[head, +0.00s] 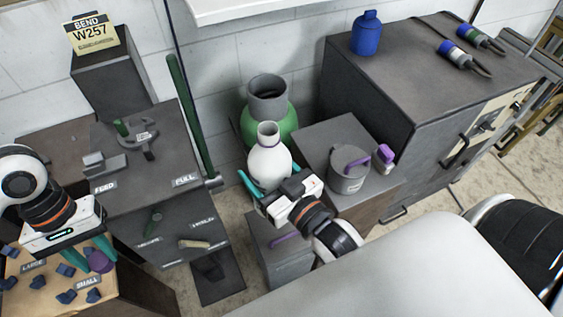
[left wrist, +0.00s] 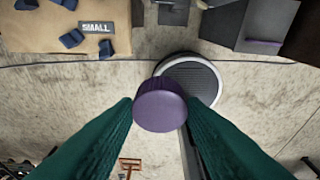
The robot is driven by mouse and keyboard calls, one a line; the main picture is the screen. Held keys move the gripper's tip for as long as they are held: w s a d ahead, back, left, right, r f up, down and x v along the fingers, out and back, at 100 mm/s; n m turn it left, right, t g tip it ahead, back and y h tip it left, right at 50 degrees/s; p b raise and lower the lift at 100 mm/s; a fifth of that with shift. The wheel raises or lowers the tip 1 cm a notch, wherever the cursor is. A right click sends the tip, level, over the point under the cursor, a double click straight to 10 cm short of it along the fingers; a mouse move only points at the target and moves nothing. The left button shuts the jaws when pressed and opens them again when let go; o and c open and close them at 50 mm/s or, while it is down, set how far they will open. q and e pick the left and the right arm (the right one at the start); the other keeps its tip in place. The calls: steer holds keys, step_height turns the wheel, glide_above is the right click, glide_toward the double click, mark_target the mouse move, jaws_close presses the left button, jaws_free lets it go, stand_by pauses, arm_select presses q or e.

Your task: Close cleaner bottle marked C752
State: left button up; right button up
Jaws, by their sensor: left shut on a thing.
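A white bottle (head: 269,165) with an open neck and a thin purple ring stands upright near the middle of the head view. No C752 mark is readable on it. My right gripper (head: 268,187) has its teal fingers around the bottle's lower body; its wrist hides the base, so I cannot tell whether the fingers press on it. My left gripper (head: 86,260) is shut on a purple cap (head: 98,261) at the lower left, well apart from the bottle. The cap also shows between the fingertips in the left wrist view (left wrist: 160,106).
A green vessel (head: 292,121) stands behind the bottle. A grey pot (head: 347,172) and a small purple-and-white container (head: 384,157) stand on a box to the right. A wooden board with blue pieces (head: 66,297) lies below my left gripper. A grey machine (head: 150,178) stands between my grippers.

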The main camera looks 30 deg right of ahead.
steer(key=w+a+n+g+y, duration=0.3)
steer(key=w+a+n+y, duration=0.1)
steer(key=a+y, duration=0.3)
steer(key=a+n, duration=0.1)
steer(key=a, duration=0.1)
steer(key=shift+w+a+r+n+g+y, duration=0.15)
steer(key=shift+a+r+n+g+y, duration=0.15)
steer(key=shift+a+r+g+y, duration=0.1)
steer(key=shift+f, duration=0.1)
arm_select(q)
steer(key=w+d+r+n+t+h, duration=0.1)
steer(key=w+d+r+n, duration=0.1)
steer(key=d+r+n, duration=0.5)
steer(key=w+d+r+n+t+h, duration=0.1)
steer(key=d+r+n, duration=0.7)
steer(key=d+r, duration=0.8)
steer(key=shift+w+d+h, duration=0.5)
steer(key=shift+w+d, duration=0.3)
steer(key=shift+w, duration=0.3)
steer(key=shift+f, duration=2.05)
steer(key=shift+r, duration=0.2)
